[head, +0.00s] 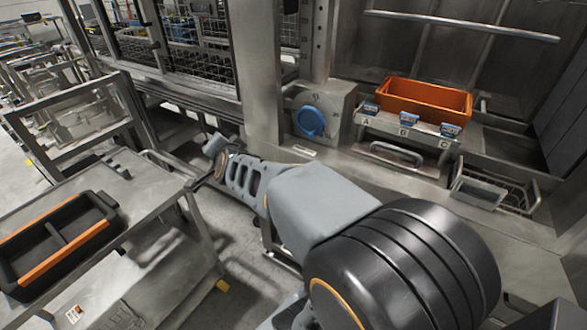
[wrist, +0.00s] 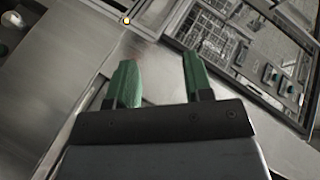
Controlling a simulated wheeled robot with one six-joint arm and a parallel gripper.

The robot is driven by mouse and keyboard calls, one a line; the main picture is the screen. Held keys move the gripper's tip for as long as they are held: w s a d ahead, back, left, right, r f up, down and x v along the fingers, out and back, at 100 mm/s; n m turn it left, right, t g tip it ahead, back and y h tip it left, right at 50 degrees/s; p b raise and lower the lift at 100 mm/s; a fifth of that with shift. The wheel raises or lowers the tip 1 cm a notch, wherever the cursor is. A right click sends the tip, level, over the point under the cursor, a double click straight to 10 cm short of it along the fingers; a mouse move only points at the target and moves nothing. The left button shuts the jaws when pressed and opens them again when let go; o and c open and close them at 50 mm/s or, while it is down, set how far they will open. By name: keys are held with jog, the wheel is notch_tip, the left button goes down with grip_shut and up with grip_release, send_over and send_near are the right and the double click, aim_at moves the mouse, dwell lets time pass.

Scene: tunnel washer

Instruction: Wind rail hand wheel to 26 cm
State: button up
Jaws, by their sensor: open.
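A blue round hand wheel (head: 311,121) sits on the front of a grey metal box (head: 335,101) at the foot of a steel column in the head view. Small dark marks show on the box around it, too small to read. My gripper is at the far end of my arm, left of the wheel and apart from it; the head view shows it small and unclear. In the wrist view my gripper (wrist: 158,78) is open, its two green fingers apart with nothing between them. The wheel does not show in the wrist view.
An orange bin (head: 425,101) stands on a ledge marked A, B, C, right of the wheel. A wire basket (head: 490,188) is at the far right. A metal cart with a black tray (head: 55,245) stands left. A wire-mesh panel (wrist: 215,40) shows in the wrist view.

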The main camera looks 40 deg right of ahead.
jog(key=d+f+m+g+h+b, duration=0.1)
jog(key=d+f+m+h+b, duration=0.25)
jog(key=d+m+h, duration=0.55)
jog(key=m+g+h+b, duration=0.3)
jog(key=m+g+h, duration=0.1)
jog(key=m+g, duration=0.5)
send_near(311, 135)
jog(key=d+f+t, duration=0.1)
jog(key=d+f, duration=0.1)
jog(key=shift+m, duration=0.3)
jog(key=shift+r+x, duration=0.2)
jog(key=shift+x, duration=1.05)
jog(key=shift+r+x, duration=0.15)
jog(key=shift+x, duration=1.15)
jog(key=shift+b+x, duration=0.5)
jog(key=shift+x, duration=1.6)
jog(key=shift+r, duration=0.2)
jog(key=c, duration=0.7)
jog(key=shift+w+f, duration=0.15)
jog(key=shift+w, duration=0.05)
